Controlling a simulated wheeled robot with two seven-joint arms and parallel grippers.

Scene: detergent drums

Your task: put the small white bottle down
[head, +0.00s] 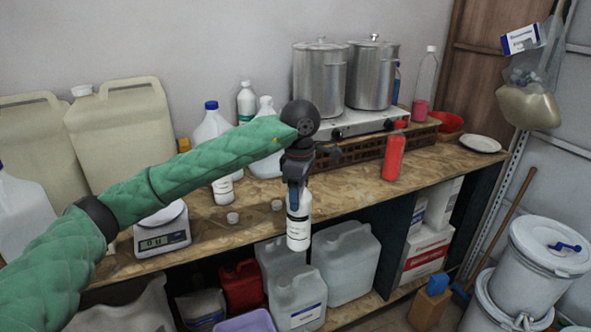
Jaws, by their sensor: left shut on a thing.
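The small white bottle (299,232) has a dark label band and hangs upright in my left gripper (298,203). My left gripper points down and is shut on the bottle's upper part, hiding its top. In the picture the bottle overlaps the front edge of the wooden worktop (345,190), with its lower end over the shelf below. It seems held in front of the edge, apart from any surface. My right gripper is not in view.
A red bottle (393,158) stands to the right, with bare worktop between. Two steel pots (320,82) stand behind.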

